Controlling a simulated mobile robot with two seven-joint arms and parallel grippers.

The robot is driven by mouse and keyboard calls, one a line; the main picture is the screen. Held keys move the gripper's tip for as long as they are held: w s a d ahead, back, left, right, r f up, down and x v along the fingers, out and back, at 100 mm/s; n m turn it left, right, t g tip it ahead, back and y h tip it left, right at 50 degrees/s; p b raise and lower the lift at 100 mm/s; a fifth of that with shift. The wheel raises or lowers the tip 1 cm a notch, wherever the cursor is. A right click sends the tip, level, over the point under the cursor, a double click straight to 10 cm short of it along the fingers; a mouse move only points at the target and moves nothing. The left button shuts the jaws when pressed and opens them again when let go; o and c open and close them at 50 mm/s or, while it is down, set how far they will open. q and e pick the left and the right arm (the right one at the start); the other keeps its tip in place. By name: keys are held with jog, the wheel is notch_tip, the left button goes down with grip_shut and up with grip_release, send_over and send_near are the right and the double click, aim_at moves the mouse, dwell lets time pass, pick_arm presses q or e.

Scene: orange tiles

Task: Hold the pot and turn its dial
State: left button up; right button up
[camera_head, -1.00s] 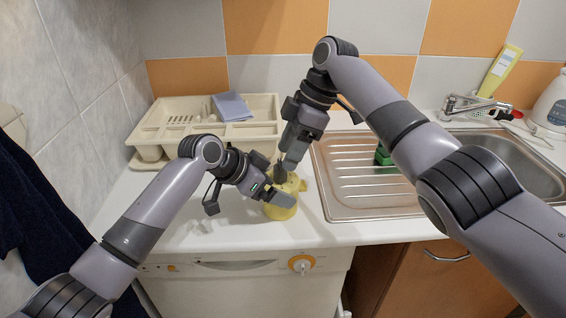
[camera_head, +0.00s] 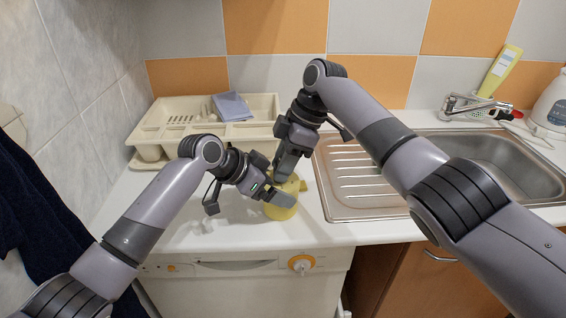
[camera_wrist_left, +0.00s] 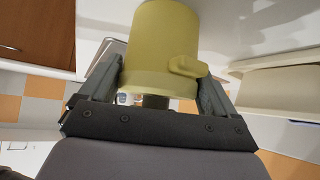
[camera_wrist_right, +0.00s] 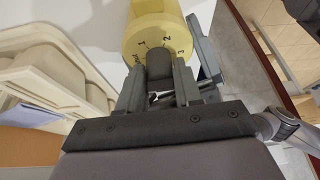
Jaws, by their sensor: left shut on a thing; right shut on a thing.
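The yellow pot (camera_head: 283,209) stands upright on the white counter. My left gripper (camera_head: 280,195) is shut around the pot's body, one finger on each side; the left wrist view shows the pot (camera_wrist_left: 165,45) between the fingers and a stub handle on its side. The dark dial (camera_wrist_right: 158,62) is on the pot's top, with the numbers 1, 2 and 3 on the yellow face around it. My right gripper (camera_wrist_right: 158,85) comes down from above and is shut on the dial. In the head view the dial is hidden behind the right gripper (camera_head: 281,178).
A cream dish rack (camera_head: 160,125) with a blue-grey item (camera_head: 231,106) stands behind left. A steel sink (camera_head: 350,175) with a tap (camera_head: 470,104) lies to the right. The counter in front left is clear.

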jog(key=shift+m, duration=0.3)
jog(key=shift+s+m+t+h, duration=0.15)
jog(key=shift+m+t, duration=0.4)
jog(key=shift+m, duration=0.8)
jog(key=shift+m+t+h, duration=0.15)
jog(key=shift+m+t, duration=0.4)
jog(key=shift+m, duration=0.8)
jog(key=o, duration=1)
jog(key=shift+c, duration=0.2)
jog(key=shift+r, duration=0.1)
jog(key=v, duration=1.2)
jog(key=shift+s, duration=0.1)
